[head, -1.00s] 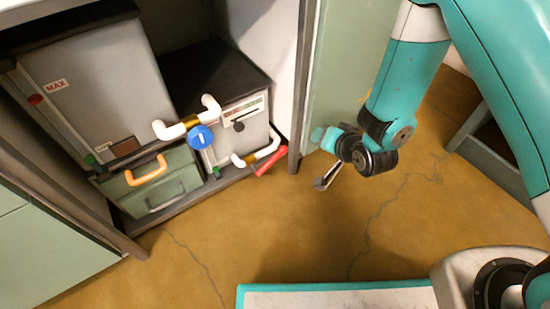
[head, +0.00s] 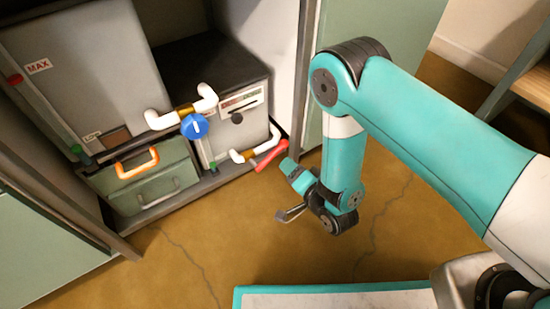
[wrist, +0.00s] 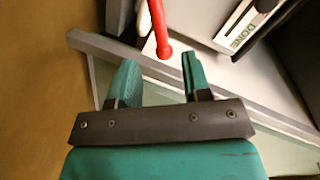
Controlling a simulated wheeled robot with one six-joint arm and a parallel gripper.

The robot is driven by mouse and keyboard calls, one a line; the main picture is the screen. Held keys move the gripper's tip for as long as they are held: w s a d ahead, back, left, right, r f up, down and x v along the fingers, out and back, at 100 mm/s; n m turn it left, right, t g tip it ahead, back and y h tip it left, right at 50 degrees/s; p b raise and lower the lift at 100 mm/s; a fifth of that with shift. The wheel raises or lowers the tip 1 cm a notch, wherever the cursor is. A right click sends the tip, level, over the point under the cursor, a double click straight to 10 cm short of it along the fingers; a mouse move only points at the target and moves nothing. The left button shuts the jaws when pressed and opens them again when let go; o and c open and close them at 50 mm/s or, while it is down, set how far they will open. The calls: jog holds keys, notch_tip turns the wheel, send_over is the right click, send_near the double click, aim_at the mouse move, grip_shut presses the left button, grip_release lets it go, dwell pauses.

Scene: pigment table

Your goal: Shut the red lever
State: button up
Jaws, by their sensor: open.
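The red lever (head: 271,155) sticks out from the lower white pipe (head: 243,156) at the right side of the cabinet bay, slanting up to the right in the head view. In the wrist view the red lever (wrist: 158,30) comes down from the top edge, its rounded end ahead of and between my fingertips. My gripper (wrist: 157,75) is open and empty, with its two green fingers apart and not touching the lever. In the head view my gripper (head: 283,213) hangs below and to the right of the lever, seen small and partly from the side.
A blue round handle (head: 194,126) sits on the upper white pipe, left of the lever. A green case (head: 140,180) with an orange handle stands at lower left. A cabinet post (head: 302,85) rises right of the lever. The brown floor in front is clear.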

aim_at(277, 154)
jog(key=b+x, duration=0.2)
jog(key=x, duration=0.5)
jog(key=shift+d, duration=0.1)
jog(key=shift+p+x, duration=0.35)
jog(key=shift+x, duration=0.6)
grip_shut()
